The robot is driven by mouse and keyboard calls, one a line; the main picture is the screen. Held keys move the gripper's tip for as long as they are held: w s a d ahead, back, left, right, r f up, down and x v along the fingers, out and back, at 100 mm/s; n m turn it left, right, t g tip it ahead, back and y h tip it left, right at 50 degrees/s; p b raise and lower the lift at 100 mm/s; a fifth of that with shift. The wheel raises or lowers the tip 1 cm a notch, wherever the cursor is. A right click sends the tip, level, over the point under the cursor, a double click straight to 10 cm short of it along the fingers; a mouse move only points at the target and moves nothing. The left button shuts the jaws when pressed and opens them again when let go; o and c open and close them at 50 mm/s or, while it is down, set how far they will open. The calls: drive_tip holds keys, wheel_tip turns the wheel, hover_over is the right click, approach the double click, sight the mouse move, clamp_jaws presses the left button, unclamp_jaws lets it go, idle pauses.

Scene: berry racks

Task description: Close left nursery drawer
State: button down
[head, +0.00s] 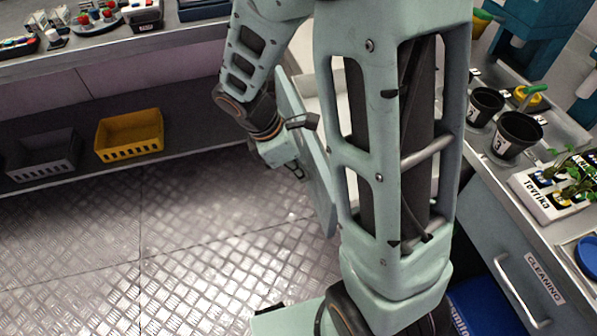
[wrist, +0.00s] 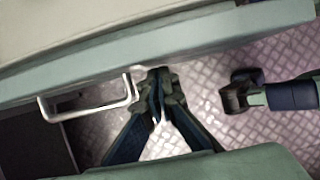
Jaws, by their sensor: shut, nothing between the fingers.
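The left nursery drawer stands pulled out, with its teal front panel (head: 312,160) partly hidden behind my arm in the head view. In the wrist view its front edge (wrist: 210,35) runs across the top, with the pale interior beyond it. Its white handle (wrist: 88,112) sticks out from the front at left. My gripper (wrist: 158,78) is shut and empty, its fingertips close to the drawer front and beside the handle's right end. Whether they touch is unclear. In the head view my gripper (head: 296,170) is on the outer side of the panel.
The right counter (head: 500,185) carries black pots (head: 517,135) and a seedling tray (head: 545,205). Below it is a closed drawer labelled CLEANING (head: 530,290). A blue crate (head: 485,308) is underneath. A yellow crate (head: 130,135) sits on the left low shelf. The metal floor (head: 170,240) is clear.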

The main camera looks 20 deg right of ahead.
drive_tip(key=shift+d, duration=0.15)
drive_tip(key=d+p, duration=1)
drive_tip(key=d, duration=2.3)
drive_tip(key=shift+d, duration=0.25)
drive_tip(key=shift+d+r, duration=0.1)
drive_tip(key=shift+d, duration=0.1)
